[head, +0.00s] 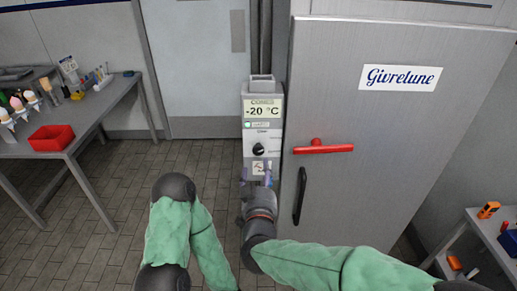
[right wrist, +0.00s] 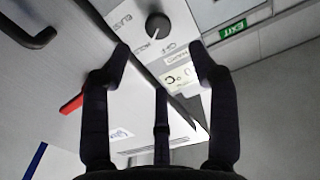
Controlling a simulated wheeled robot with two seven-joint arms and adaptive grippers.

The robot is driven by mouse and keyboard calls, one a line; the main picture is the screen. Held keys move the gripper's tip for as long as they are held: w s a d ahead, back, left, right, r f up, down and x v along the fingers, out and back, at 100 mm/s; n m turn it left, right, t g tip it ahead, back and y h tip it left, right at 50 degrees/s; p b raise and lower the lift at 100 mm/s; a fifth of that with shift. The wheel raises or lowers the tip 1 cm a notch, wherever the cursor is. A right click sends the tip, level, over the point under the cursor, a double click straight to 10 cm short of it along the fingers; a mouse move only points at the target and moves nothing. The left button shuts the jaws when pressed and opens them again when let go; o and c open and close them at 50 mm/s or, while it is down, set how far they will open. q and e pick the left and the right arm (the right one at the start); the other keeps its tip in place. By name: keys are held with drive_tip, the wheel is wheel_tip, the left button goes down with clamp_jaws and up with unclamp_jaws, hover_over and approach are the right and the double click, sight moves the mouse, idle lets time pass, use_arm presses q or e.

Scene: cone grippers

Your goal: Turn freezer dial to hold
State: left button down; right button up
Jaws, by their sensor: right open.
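The freezer dial (head: 258,149) is a small black round knob on the grey control panel (head: 248,158) left of the freezer door. In the right wrist view the dial (right wrist: 157,25) lies beyond the fingertips, roughly centred between them. My right gripper (head: 256,178) is just below the dial in the head view, pointing up at the panel. In the right wrist view its fingers (right wrist: 159,56) are spread and empty, apart from the dial.
The freezer door (head: 390,140) has a red lever (head: 323,148) and a black handle (head: 299,196) right of the panel. The display (head: 263,109) reads -20 °C. A table (head: 100,104) with a red bin (head: 52,138) stands left. Floor between is clear.

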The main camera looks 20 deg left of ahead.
sight(259, 150)
drive_tip(key=b+x, duration=0.1)
drive_tip(key=x, duration=0.9)
drive_tip(key=shift+f+b, duration=0.1)
drive_tip(key=shift+b, duration=0.3)
drive_tip(key=c, duration=1.2)
